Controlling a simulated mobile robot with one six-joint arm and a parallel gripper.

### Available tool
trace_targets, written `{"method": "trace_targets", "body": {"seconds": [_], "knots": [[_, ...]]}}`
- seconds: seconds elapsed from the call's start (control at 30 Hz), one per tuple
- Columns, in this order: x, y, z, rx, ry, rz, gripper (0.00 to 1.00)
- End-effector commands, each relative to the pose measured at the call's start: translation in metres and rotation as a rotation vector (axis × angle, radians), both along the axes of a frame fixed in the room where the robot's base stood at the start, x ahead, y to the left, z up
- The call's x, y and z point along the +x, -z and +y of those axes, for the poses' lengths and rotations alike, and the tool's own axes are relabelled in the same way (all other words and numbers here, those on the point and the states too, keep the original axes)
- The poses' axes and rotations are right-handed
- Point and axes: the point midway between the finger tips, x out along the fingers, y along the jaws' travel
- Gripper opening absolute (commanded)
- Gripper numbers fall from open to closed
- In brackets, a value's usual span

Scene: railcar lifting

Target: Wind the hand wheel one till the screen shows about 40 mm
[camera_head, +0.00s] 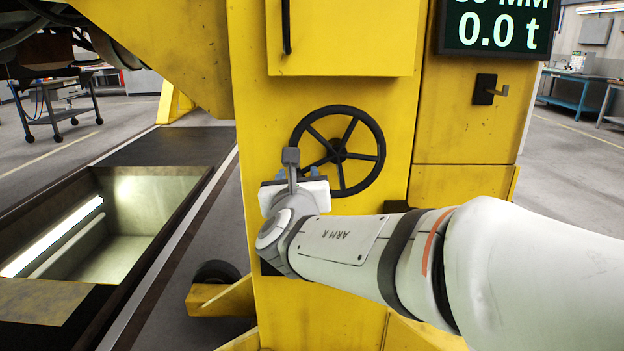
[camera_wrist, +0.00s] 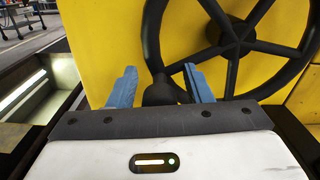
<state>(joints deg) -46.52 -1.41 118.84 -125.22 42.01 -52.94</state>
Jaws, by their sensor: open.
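The black spoked hand wheel (camera_head: 338,153) is on the front of the yellow machine, and its hub and rim also show in the wrist view (camera_wrist: 238,30). A dark knob (camera_wrist: 160,92) stands at the rim's lower left. My gripper (camera_head: 297,173) is at the wheel's lower left. In the wrist view its blue fingers (camera_wrist: 161,86) are open, one on each side of the knob, with gaps visible. Whether the knob touches the palm is hidden. That line's first digit is cut off by the picture's top edge.
An open pit (camera_head: 130,225) with a light strip lies in the floor at left. A small hook bracket (camera_head: 489,90) sticks out right of the wheel. A yellow foot with a black roller (camera_head: 216,274) is low at left. A cart (camera_head: 55,100) stands farther back.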

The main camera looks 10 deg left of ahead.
Motion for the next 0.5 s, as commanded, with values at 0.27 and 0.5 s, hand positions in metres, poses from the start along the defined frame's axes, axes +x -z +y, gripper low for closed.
{"method": "trace_targets", "body": {"seconds": [0.27,0.5], "knots": [[-0.0005,0.0,0.0003,0.0,-0.001,0.0,0.34],[-0.0009,0.0004,0.0009,0.0,-0.002,0.001,0.14]]}}
